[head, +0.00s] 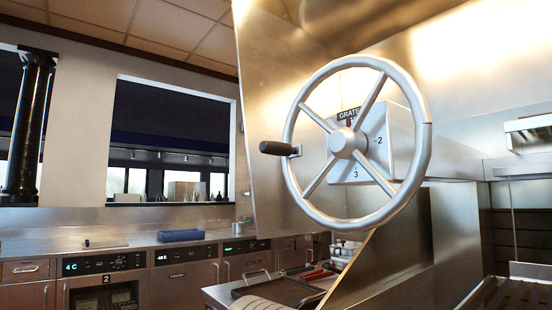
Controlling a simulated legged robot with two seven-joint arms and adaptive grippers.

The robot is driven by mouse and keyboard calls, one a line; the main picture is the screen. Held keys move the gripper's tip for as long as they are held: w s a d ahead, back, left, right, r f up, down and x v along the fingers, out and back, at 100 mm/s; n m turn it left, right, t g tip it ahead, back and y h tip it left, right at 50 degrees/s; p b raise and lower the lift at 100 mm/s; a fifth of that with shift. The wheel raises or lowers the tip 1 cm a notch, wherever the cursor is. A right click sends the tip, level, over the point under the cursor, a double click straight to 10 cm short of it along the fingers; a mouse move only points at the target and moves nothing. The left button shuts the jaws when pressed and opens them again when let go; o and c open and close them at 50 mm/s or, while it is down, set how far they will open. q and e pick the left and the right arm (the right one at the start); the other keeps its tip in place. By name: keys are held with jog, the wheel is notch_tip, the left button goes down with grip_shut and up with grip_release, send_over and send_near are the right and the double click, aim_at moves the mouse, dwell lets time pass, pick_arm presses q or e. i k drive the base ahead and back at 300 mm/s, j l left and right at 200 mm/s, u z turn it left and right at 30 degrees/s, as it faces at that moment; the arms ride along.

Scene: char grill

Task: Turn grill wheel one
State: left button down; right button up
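The grill wheel (424,162) is a large silver ring with several spokes and a round hub (343,143). It fills the middle of the head view and faces me at a slight angle. A black handle (276,148) sticks out from the left side of its rim. Behind the hub is a metal box (400,140) with a "GRATE" label at its top and the numbers 2 and 3 on its face.
The grill's steel side panel (400,250) stands below and behind the wheel. Grill grates (515,296) show at the lower right. A steel counter (130,243) with a blue tray (181,236) runs along the left. A black tray (285,290) with red-handled tongs sits below the wheel.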

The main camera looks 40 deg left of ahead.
aim_at(347, 143)
jog(key=i+j+z, duration=0.15)
jog(key=j, duration=0.65)
jog(key=i+j+z, duration=0.2)
jog(key=j, duration=0.6)
jog(key=j+z, duration=0.15)
jog(key=j, duration=0.6)
jog(key=k+z, duration=0.25)
jog(key=z, duration=0.3)
jog(key=k+l, duration=0.05)
